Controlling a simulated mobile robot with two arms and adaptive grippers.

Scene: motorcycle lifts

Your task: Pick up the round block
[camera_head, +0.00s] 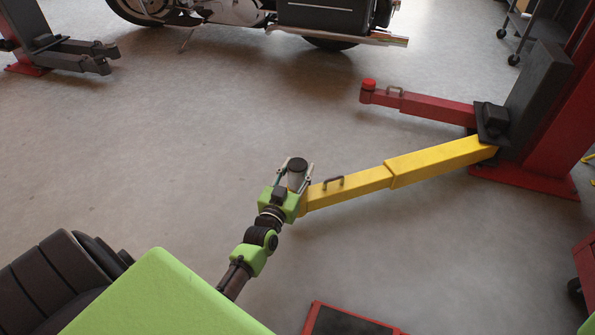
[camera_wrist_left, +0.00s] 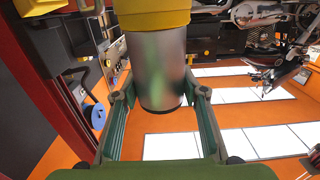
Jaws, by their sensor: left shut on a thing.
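The round block (camera_head: 297,166) is a grey metal cylinder with a black top. It is at the free end of the yellow lift arm (camera_head: 430,165). My left gripper (camera_head: 295,173) is shut on it, with one finger on each side. In the left wrist view the shiny cylinder (camera_wrist_left: 158,75) is between the two green fingers (camera_wrist_left: 160,110), with the yellow end of the lift arm (camera_wrist_left: 150,14) right against it. I cannot tell whether block and arm are apart. My right gripper is not in view.
A red lift arm (camera_head: 430,106) with a red pad reaches out behind the yellow one, from the red lift post (camera_head: 540,140) at right. A motorcycle (camera_head: 270,15) stands at the back. A red-edged dark panel (camera_head: 345,322) lies at the front.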

